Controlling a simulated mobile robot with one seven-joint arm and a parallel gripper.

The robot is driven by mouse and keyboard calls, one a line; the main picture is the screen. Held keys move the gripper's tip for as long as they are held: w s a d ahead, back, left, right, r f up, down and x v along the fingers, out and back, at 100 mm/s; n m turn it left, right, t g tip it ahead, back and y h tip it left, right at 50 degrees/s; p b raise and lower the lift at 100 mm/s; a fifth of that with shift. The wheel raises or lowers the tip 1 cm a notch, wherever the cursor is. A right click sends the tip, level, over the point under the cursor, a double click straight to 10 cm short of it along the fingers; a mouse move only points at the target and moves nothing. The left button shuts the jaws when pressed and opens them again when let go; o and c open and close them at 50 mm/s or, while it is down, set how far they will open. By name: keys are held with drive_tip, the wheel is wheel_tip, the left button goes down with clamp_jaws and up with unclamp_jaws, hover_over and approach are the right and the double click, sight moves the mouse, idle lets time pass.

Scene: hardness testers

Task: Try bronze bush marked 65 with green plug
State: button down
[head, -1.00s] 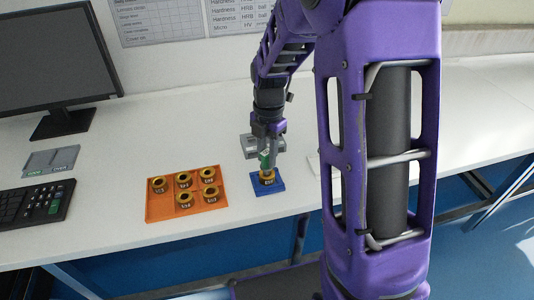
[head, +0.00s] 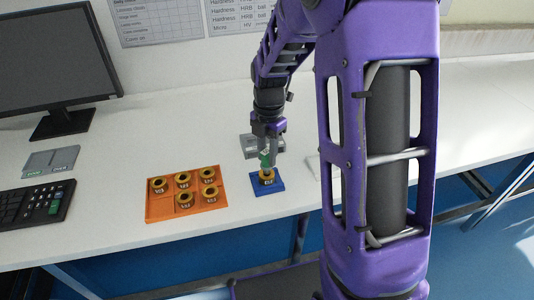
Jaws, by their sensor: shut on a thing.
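A bronze bush (head: 266,178) sits on the blue block (head: 279,187) near the front of the bench, right of the orange tray. Its mark is too small to read. My gripper (head: 267,161) points down just above this bush. It is shut on the green plug (head: 264,157), which shows as a small green patch between the fingers. The plug's lower end is hidden, so I cannot tell whether it touches or enters the bush. Several more bronze bushes (head: 183,180) stand in the orange tray (head: 157,211), with marks I cannot read.
A grey block (head: 248,144) stands behind my gripper. A grey tray (head: 52,161) with small labels, a dark keyboard (head: 30,205) and a monitor (head: 50,60) are at the left. A pale flat item (head: 313,165) is partly hidden by my arm. White bench around the blue block is clear.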

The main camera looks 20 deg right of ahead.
drive_tip(key=shift+f, duration=0.45)
idle(3.5)
drive_tip(key=shift+r+p, duration=0.75)
drive_tip(key=shift+p, duration=0.1)
idle(2.2)
drive_tip(key=shift+r+p, duration=1.65)
drive_tip(key=shift+r, duration=0.3)
